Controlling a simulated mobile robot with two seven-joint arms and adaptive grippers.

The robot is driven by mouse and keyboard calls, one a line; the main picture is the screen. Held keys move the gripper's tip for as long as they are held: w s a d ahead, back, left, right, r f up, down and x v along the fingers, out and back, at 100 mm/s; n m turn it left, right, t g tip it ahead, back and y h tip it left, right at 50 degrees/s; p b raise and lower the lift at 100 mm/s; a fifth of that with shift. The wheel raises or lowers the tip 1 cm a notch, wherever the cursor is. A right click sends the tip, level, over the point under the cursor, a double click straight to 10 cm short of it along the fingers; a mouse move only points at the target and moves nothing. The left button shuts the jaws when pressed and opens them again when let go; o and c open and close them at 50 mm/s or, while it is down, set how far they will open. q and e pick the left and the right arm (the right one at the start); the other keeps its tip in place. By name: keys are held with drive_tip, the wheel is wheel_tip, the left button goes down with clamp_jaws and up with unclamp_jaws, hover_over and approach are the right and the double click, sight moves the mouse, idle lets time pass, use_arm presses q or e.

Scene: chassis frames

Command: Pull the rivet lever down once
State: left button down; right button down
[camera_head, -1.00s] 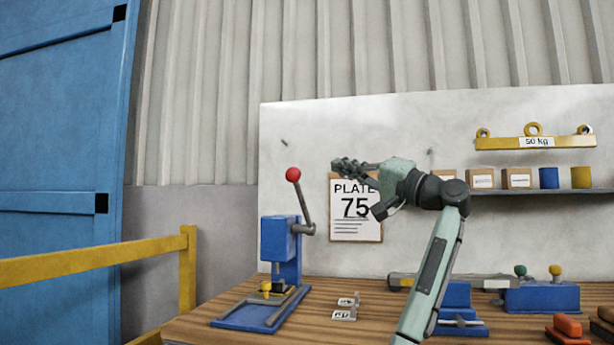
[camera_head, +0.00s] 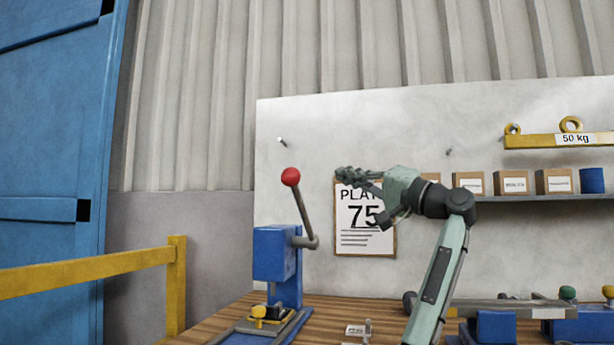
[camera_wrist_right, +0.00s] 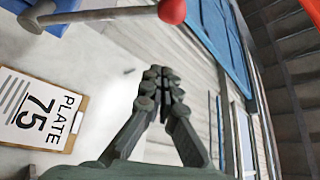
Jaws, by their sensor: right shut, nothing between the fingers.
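The rivet lever (camera_head: 303,214) is a grey rod with a red ball knob (camera_head: 290,177) on top. It stands up, leaning a little left, from the side of a blue press (camera_head: 277,254) on the bench. The red knob also shows at the top of the right wrist view (camera_wrist_right: 172,10). My right gripper (camera_head: 340,177) is shut and empty. It is right of the knob at about the same height in the picture, with a visible gap. In the wrist view its fingertips (camera_wrist_right: 157,74) meet below the knob. My left gripper is not in view.
A "PLATE 75" clipboard (camera_head: 352,238) hangs on the white back panel, partly behind my right gripper. A shelf (camera_head: 520,198) with boxes is at the right. A yellow rail (camera_head: 90,272) and blue door (camera_head: 50,150) are at the left.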

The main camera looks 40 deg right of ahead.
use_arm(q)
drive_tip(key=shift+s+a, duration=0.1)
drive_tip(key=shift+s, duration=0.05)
